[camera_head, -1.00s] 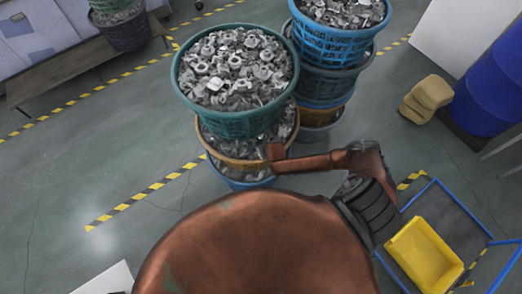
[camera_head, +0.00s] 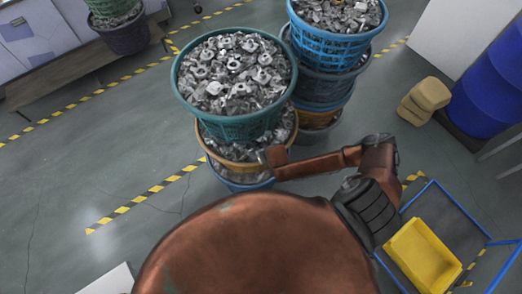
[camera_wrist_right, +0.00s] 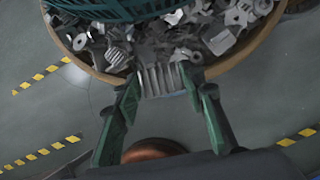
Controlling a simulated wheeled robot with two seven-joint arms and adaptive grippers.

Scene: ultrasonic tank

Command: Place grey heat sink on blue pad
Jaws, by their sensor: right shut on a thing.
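In the right wrist view, the grey heat sink (camera_wrist_right: 160,79), a finned part, sits between the green fingertips of my right gripper (camera_wrist_right: 158,88). My right gripper is shut on it, in front of the rim of an orange basket full of grey scrap parts. Whether the heat sink touches the rim or the parts, I cannot tell. I see no blue pad in either view. My left gripper is not in view.
A teal basket (camera_head: 183,88) of metal parts stands stacked over an orange basket (camera_head: 208,148). A second stack with a blue basket (camera_head: 340,45) stands behind. A yellow bin (camera_head: 423,258) in a blue-framed cart is at lower right.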

